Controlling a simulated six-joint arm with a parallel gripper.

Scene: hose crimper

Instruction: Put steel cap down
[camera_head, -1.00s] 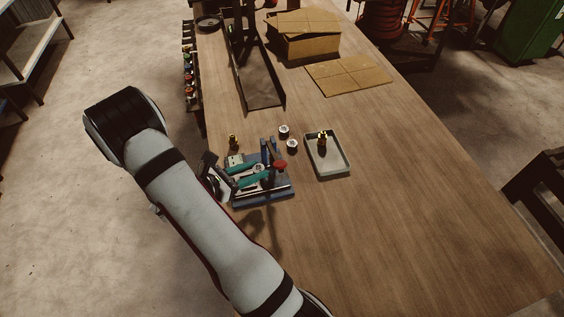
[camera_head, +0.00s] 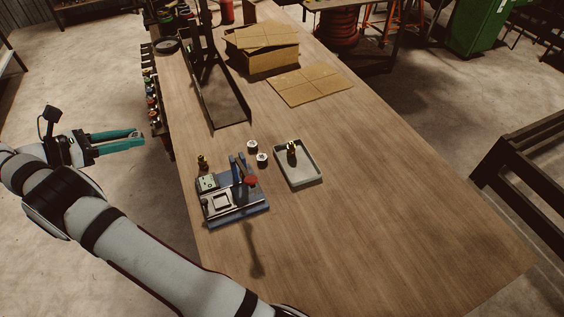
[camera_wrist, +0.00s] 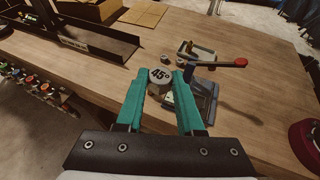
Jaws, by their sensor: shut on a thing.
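My gripper (camera_head: 140,140) has teal fingers and hangs in the air at the left of the table in the head view. In the wrist view, my gripper (camera_wrist: 161,82) is shut on a round steel cap (camera_wrist: 160,76) with a dark "45°" on its light top. The cap sits between the fingertips, clear of the table; in the head view I cannot make it out. The crimper (camera_head: 236,210), with blue base, grey square seat and red-knobbed lever, stands on the table to the right of my gripper. Its red knob also shows in the wrist view (camera_wrist: 240,62).
Two small white-topped caps (camera_head: 257,153) stand behind the crimper. A grey tray (camera_head: 304,179) holds a brass fitting (camera_head: 292,149); another brass fitting (camera_head: 202,162) stands near the crimper. A rack of coloured items (camera_head: 152,100) lines the left table edge. The right side of the table is clear.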

